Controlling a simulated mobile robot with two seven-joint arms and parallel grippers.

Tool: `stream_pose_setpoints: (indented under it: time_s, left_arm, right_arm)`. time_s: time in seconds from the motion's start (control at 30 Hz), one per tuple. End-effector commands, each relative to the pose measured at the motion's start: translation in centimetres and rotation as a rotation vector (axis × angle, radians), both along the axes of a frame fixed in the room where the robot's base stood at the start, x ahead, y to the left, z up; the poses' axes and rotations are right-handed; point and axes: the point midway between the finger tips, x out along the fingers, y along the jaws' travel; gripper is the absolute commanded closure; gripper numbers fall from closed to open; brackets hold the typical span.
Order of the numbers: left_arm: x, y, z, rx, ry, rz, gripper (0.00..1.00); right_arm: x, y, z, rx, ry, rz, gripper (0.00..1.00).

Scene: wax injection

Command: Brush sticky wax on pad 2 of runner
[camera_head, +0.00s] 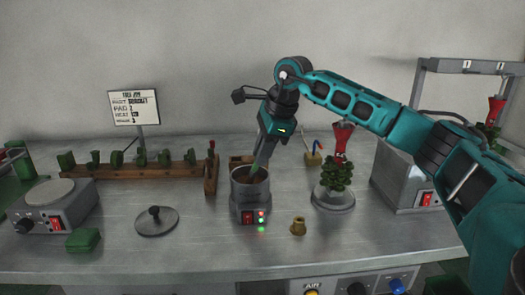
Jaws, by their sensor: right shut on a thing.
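My right gripper (265,146) points down over the open wax pot (248,209). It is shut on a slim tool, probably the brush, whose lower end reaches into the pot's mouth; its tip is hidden. Brown wax (243,175) shows inside the pot, and a green lamp is lit on its front. A long brown wooden rail (130,172) at the back left carries several green pieces; I cannot tell if it is the runner or which pad is pad 2. A green tree with a red top (337,175) stands on a round metal base at the right. My left gripper is not in view.
A job card (134,108) stands behind the rail. A hotplate (50,203), a green block (83,240) and a dark lid (156,221) lie front left. A grey machine (405,180) stands right. The front middle is mostly clear.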

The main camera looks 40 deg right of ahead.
Motion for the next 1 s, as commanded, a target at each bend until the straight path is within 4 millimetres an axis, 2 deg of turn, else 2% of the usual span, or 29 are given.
stream_pose_setpoints:
  time_s: [0.07,0.33,0.6,0.73,1.0]
  left_arm:
    - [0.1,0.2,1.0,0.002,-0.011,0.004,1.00]
    - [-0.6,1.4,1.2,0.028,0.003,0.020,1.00]
    - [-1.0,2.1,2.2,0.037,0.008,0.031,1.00]
    - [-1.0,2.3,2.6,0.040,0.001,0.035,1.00]
    - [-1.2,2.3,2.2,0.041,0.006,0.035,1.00]
  right_arm:
    - [0.0,0.0,1.2,0.001,-0.001,0.000,1.00]
    - [0.0,0.0,3.4,0.001,-0.003,0.000,1.00]
    - [0.0,0.0,5.5,0.000,-0.002,0.000,1.00]
    - [0.0,0.0,6.0,0.000,-0.001,0.000,1.00]
    - [0.0,0.0,5.9,0.000,-0.002,0.000,1.00]
